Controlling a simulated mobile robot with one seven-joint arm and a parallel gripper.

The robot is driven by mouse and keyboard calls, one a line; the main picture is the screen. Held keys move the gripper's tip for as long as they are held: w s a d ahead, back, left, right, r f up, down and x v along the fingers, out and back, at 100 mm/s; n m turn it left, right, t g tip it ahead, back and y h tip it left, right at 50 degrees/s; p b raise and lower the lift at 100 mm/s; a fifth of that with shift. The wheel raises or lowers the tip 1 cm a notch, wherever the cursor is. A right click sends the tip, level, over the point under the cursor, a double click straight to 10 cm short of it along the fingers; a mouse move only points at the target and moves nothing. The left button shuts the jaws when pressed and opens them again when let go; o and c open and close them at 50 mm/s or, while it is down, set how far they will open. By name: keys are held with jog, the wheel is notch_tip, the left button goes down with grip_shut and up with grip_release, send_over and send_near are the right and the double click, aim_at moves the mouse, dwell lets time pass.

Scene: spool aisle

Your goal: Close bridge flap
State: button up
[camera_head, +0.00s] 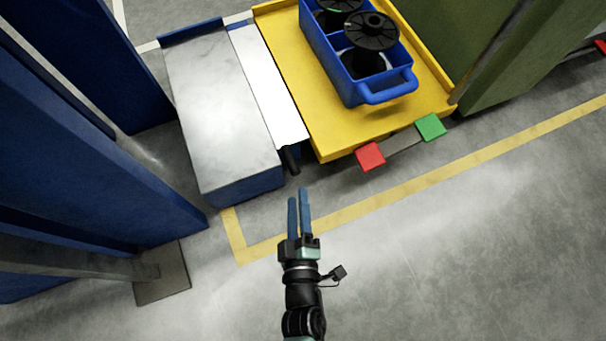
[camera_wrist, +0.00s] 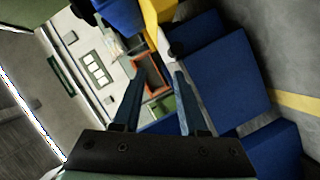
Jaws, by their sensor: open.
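The bridge flap (camera_head: 270,82) is a bright white plate lying between the metal-topped blue bench (camera_head: 222,105) and the yellow cart (camera_head: 325,144) in the head view. A black handle (camera_head: 290,160) sticks out from its near end. My gripper (camera_head: 298,195) is just short of the handle, its two blue fingers apart and empty, pointing toward it. In the wrist view, my gripper (camera_wrist: 160,74) shows its fingers apart with nothing between them. A dark round end, likely the handle (camera_wrist: 176,48), shows just beyond the right fingertip. I cannot tell the flap's exact tilt.
A blue tote (camera_head: 345,80) with black spools (camera_head: 372,32) sits on the cart. Red (camera_head: 370,156) and green (camera_head: 431,126) pads are at the cart's near edge. Blue uprights (camera_head: 85,165) stand at left. The floor (camera_head: 430,250) at lower right is clear.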

aim_at(293, 170)
jog(key=w+f+b, duration=0.1)
jog(key=w+b, duration=0.1)
jog(key=w, duration=0.1)
jog(key=w+f+b, duration=0.2)
jog(key=w, duration=0.1)
jog(key=w+f+b, duration=0.2)
jog(key=w, duration=0.1)
jog(key=shift+w+a, duration=0.15)
jog(key=shift+w, duration=0.9)
grip_shut()
dwell(0.6)
